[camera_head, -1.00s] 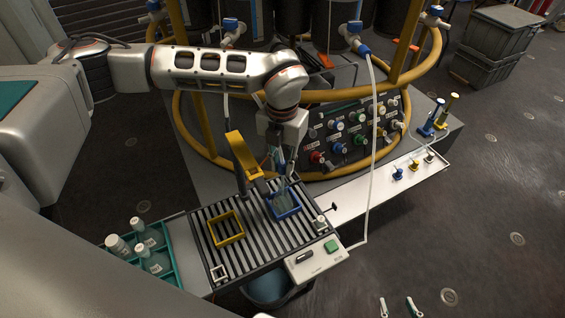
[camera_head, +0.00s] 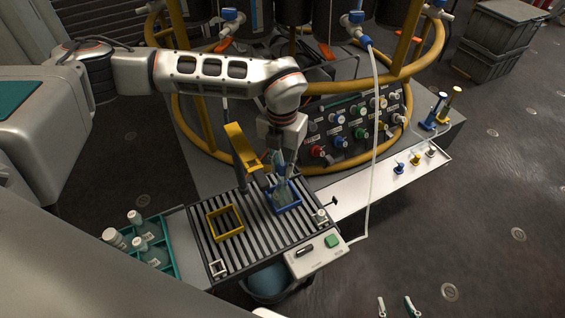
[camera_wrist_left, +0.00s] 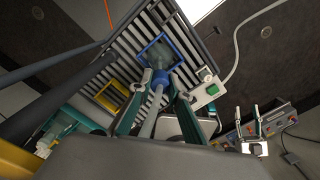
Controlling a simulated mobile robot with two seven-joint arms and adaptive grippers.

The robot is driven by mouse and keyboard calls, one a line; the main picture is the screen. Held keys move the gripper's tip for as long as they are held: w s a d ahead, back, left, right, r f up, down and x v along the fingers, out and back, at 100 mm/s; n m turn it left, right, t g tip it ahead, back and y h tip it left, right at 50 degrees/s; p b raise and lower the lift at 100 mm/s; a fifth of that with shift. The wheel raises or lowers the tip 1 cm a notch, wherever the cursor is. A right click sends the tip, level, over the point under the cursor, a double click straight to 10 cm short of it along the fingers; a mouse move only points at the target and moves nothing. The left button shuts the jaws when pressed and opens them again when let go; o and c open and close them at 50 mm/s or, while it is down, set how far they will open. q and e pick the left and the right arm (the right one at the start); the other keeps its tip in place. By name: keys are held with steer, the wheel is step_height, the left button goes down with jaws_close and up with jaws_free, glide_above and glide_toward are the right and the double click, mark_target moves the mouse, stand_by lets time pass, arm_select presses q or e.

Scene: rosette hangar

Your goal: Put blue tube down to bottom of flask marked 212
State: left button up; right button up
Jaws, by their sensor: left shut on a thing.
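My left gripper (camera_head: 279,164) is shut on the pale blue tube, above the blue square frame (camera_head: 296,206) on the slatted bench. The left wrist view shows the tube (camera_wrist_left: 154,103) between the two teal-padded fingers (camera_wrist_left: 161,88), with a blue collar (camera_wrist_left: 161,77) near the fingertips. A clear greyish flask (camera_wrist_left: 168,51) stands inside the blue frame, beyond the collar. I cannot tell how deep the tube's end sits in the flask. No marking 212 can be read. My right gripper (camera_head: 396,306) shows only its two spread fingertips at the bottom edge, empty.
A yellow square frame (camera_head: 240,232) lies left of the blue one. A yellow upright arm (camera_head: 240,146) stands close to my left gripper. A teal rack (camera_head: 166,270) holds several bottles at left. A switch box (camera_head: 317,257) with a green button sits at the bench's front right.

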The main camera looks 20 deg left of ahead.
arm_select(q)
steer(key=shift+f, duration=0.25)
steer(key=shift+f, duration=0.3)
stand_by(0.4)
steer(key=o, duration=1.5)
steer(key=shift+r, duration=0.1)
